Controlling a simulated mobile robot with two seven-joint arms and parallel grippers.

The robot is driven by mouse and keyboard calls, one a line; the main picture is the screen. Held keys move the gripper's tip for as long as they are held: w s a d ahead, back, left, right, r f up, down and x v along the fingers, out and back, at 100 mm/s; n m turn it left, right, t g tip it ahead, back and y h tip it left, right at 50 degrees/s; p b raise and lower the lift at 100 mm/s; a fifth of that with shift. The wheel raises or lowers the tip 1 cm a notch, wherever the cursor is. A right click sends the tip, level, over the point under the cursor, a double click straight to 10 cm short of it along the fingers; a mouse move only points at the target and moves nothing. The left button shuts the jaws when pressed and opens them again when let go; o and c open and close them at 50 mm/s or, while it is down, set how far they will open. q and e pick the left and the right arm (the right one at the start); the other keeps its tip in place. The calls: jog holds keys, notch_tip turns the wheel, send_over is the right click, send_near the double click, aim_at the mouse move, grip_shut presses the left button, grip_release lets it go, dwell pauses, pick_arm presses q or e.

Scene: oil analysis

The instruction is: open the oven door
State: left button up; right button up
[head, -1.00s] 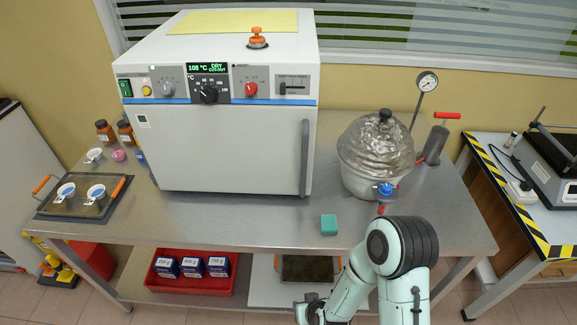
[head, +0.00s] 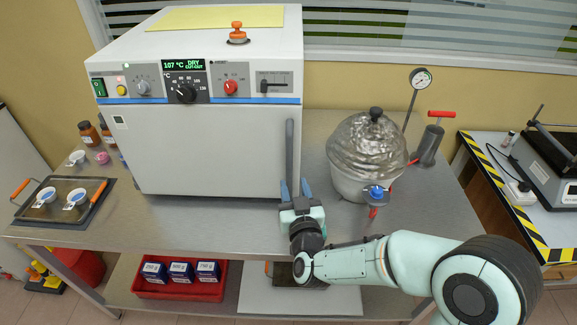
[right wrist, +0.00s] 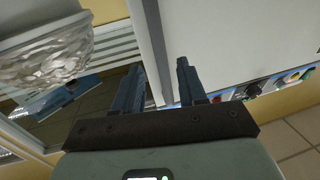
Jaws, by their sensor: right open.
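The white oven (head: 205,110) stands on the steel bench, and its front door (head: 200,155) is shut. The door's upright grey handle (head: 290,150) is at the door's right edge. My right gripper (head: 295,185) is open, with its two blue-grey fingers pointing up at the lower end of the handle. In the right wrist view, the right gripper (right wrist: 160,68) shows a grey strip, seemingly the handle (right wrist: 157,60), between its spread fingers. I cannot tell whether either finger touches it. My left gripper is not in view.
A foil-covered vessel (head: 365,150) with a blue valve stands close right of the oven. A tray (head: 100,212) with small cups lies at the left. The bench front (head: 220,230) is clear. A red bin (head: 180,283) sits on the lower shelf.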

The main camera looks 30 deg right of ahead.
aim_at(290, 170)
jog(key=p+x, duration=0.1)
jog(key=x, duration=0.7)
jog(key=shift+f, duration=0.1)
jog(key=shift+s, duration=0.1)
grip_shut()
